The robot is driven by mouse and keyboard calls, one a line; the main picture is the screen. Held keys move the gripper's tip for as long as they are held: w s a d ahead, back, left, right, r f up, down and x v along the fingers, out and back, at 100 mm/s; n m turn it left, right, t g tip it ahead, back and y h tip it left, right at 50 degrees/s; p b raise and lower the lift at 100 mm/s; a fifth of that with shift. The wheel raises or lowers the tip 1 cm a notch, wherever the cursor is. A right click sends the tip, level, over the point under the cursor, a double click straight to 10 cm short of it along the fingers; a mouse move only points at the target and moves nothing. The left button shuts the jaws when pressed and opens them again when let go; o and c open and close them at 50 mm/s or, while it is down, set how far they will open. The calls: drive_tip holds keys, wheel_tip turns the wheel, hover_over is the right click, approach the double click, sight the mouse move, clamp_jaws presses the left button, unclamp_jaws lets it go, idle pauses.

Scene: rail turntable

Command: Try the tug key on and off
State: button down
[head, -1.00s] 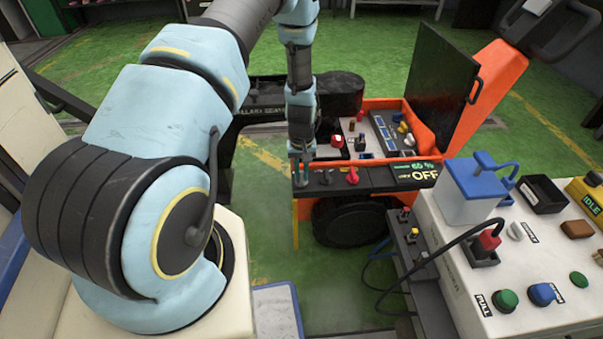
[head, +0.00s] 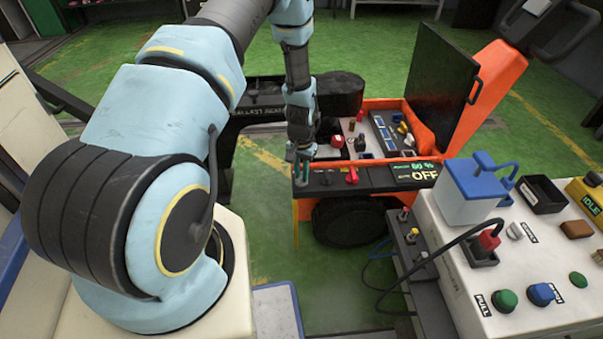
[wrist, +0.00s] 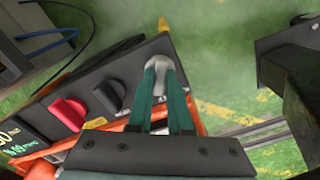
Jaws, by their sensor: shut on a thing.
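The orange tug (head: 375,179) stands with its front panel facing me. My gripper (head: 301,178) is at the left end of that panel. In the wrist view its green fingers (wrist: 159,70) are shut on a pale grey piece, which looks like the tug key (wrist: 158,61). The fingers partly hide it, so I cannot tell how deep it sits in the panel. A black knob (wrist: 109,97) and a red knob (wrist: 68,112) sit beside it; the red knob also shows in the head view (head: 352,175). The tug's display (head: 423,174) reads OFF.
The tug's open black lid (head: 441,88) stands behind its switch bay. A white control console (head: 520,270) with buttons and a cable is at the right. Small posts stand on a grey ledge (head: 412,245) between them.

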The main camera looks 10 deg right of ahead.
sight(301, 175)
drive_tip(key=m, duration=0.6)
drive_tip(key=shift+m+p, duration=0.3)
drive_tip(key=m, duration=0.5)
drive_tip(key=shift+p, duration=0.4)
drive_tip(key=shift+m, duration=0.3)
drive_tip(key=c, duration=0.8)
unclamp_jaws()
drive_tip(key=shift+c, duration=0.2)
wheel_tip(301, 175, up, 11)
drive_tip(key=shift+f, duration=0.1)
